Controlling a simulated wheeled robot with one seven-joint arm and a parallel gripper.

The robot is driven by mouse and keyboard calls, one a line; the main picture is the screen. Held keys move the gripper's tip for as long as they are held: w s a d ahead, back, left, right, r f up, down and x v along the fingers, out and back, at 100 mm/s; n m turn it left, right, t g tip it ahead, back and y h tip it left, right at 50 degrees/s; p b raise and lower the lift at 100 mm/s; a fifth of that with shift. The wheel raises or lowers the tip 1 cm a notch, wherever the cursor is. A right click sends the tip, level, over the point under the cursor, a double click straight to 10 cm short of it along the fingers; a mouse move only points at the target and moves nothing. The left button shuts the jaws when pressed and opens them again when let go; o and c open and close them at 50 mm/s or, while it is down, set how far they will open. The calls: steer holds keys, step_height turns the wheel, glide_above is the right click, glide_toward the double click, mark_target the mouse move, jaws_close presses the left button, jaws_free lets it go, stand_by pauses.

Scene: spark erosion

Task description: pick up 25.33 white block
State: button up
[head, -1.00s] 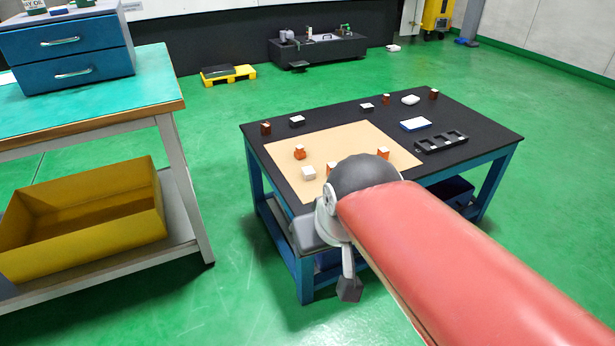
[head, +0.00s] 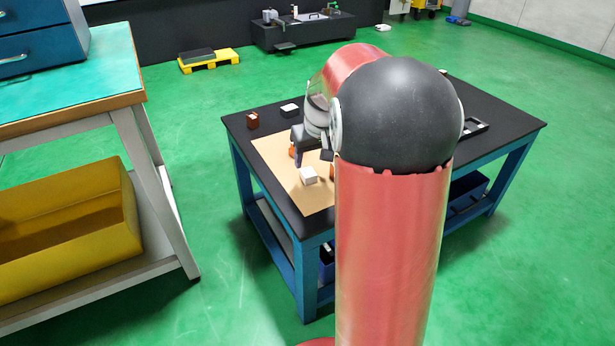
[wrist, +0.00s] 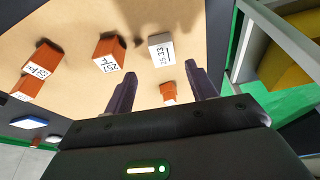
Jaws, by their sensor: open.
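The white block (wrist: 161,48) marked 25.33 lies on the tan mat (wrist: 85,20) in the wrist view, just beyond my fingertips and roughly centred between them. In the head view a white block (head: 309,175) sits on the mat near its front left part. My gripper (wrist: 160,70) is open and empty, with its two dark fingers apart. In the head view my arm hides much of the table and my gripper is only partly seen above the mat, close to the white block.
An orange block (wrist: 168,92) shows between my fingers in the wrist view. Another orange block (wrist: 109,50) lies left of the white one, with more at far left. A brown block (head: 252,121) and a dark white-topped block (head: 290,110) stand on the black table (head: 500,115).

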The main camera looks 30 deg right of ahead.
mark_target(308, 172)
steer(key=x, duration=0.5)
steer(key=shift+s+a, duration=0.2)
steer(key=shift+a, duration=0.1)
steer(key=c, duration=1.1)
steer(key=shift+c, duration=0.5)
steer(key=shift+r, duration=0.15)
